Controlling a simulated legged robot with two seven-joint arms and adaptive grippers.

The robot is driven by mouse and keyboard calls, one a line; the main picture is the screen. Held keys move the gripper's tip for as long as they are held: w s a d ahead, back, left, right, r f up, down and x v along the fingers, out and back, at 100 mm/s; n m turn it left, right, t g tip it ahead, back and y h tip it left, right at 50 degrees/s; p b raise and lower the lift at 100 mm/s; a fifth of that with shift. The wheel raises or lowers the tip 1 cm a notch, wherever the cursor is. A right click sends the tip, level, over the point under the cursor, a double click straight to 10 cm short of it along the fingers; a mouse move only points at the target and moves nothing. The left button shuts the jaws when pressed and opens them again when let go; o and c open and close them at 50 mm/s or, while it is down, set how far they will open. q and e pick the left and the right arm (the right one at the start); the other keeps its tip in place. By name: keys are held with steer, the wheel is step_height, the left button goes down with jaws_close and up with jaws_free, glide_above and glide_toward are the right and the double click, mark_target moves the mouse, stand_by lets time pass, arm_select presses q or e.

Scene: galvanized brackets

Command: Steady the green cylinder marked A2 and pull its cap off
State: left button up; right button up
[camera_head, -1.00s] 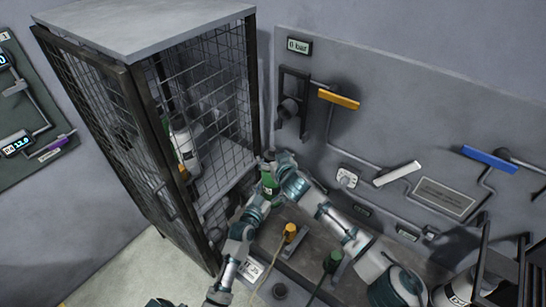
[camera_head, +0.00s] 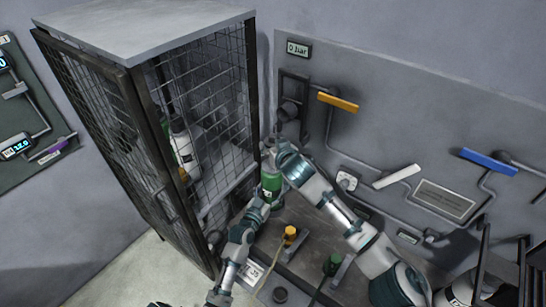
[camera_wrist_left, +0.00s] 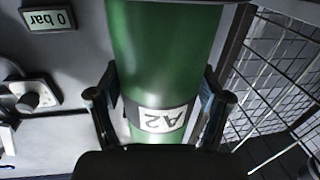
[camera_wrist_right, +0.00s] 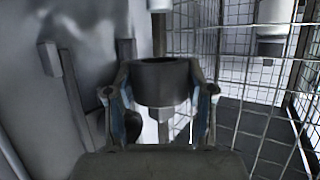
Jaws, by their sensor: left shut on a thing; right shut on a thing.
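The green cylinder (camera_head: 271,184) stands upright beside the cage. In the left wrist view its green body (camera_wrist_left: 165,50) fills the middle, and its A2 label (camera_wrist_left: 162,119) reads upside down. My left gripper (camera_head: 262,204) is shut on the cylinder, one finger on each side near the label. My right gripper (camera_head: 274,156) is above the cylinder's body, at its top end. In the right wrist view it is shut on the dark grey cap (camera_wrist_right: 162,82). I cannot tell whether the cap still touches the cylinder, as the right gripper hides that part in the head view.
The mesh cage (camera_head: 110,130) stands close on the left, with another cylinder (camera_head: 183,148) inside. The wall panel behind has an orange handle (camera_head: 338,102), a white handle (camera_head: 397,176) and a blue handle (camera_head: 489,161). A yellow-topped fitting (camera_head: 290,233) and a green-topped one (camera_head: 332,264) are in front.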

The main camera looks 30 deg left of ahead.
mark_target(273, 136)
steer(key=shift+r, duration=4.15)
arm_select(q)
steer(key=o, duration=1.8)
steer(key=shift+c, duration=0.2)
steer(key=s+d, duration=0.1)
steer(key=s, duration=1.1)
steer(key=shift+f, duration=0.1)
arm_select(e)
steer(key=shift+f, duration=0.1)
